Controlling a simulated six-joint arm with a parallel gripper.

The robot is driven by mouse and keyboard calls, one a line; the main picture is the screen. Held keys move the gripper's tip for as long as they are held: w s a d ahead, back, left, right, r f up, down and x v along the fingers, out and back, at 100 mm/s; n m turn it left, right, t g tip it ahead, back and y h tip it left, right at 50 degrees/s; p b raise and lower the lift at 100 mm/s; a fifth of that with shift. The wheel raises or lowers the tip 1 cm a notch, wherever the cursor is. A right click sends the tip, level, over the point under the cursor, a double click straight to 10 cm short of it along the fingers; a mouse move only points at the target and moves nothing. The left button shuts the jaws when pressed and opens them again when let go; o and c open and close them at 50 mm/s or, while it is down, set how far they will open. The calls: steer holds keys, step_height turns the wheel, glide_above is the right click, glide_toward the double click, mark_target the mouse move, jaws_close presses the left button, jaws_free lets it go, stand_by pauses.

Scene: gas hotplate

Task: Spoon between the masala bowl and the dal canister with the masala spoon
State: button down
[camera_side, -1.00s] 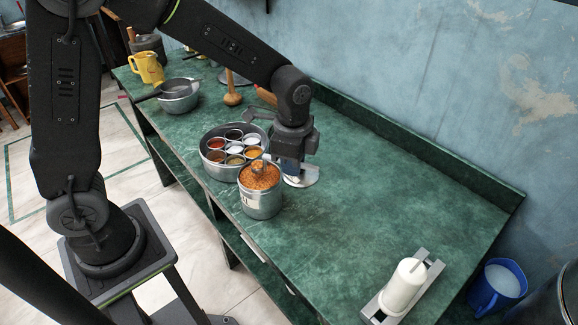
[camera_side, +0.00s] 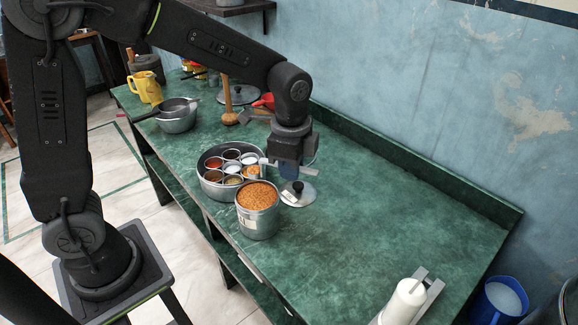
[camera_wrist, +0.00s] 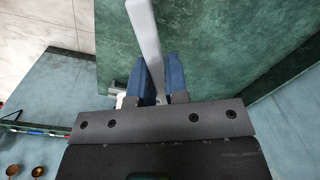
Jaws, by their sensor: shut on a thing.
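My gripper (camera_side: 296,172) is above the bench, right of the masala bowl and behind the dal canister. Its blue fingers (camera_wrist: 160,82) are shut on the masala spoon, whose flat grey handle (camera_wrist: 147,38) runs up the wrist view. In the side view a thin grey part of the spoon (camera_side: 265,161) sticks out left of the fingers; its bowl end is hard to make out. The masala bowl (camera_side: 203,181) is a round steel tin holding several small cups of coloured spices. The dal canister (camera_side: 258,222) stands open in front of it, full of orange lentils.
A round lid with a black knob (camera_side: 298,193) lies on the bench right of the canister. A grey pot (camera_side: 177,121) and yellow jug (camera_side: 147,90) stand at the back left. A white cylinder (camera_side: 404,301) is at the front right. The bench's middle right is clear.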

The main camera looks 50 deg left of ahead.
steer(key=a+f, duration=0.2)
steer(key=a, duration=0.3)
steer(key=a+f, duration=0.3)
steer(key=a, duration=0.2)
steer(key=a+f, duration=0.2)
steer(key=a, duration=0.4)
steer(key=shift+s+a+f, duration=0.1)
steer(key=shift+s+f, duration=0.05)
steer(key=shift+f, duration=0.15)
steer(key=s+a+r+t+h, duration=0.1)
steer(key=s+a+t+h, duration=0.6)
steer(key=h, duration=1)
steer(key=shift+s+a+r+t+h, duration=0.2)
steer(key=shift+a+t+h, duration=0.2)
steer(key=shift+a+t, duration=2)
steer(key=shift+a+g, duration=0.6)
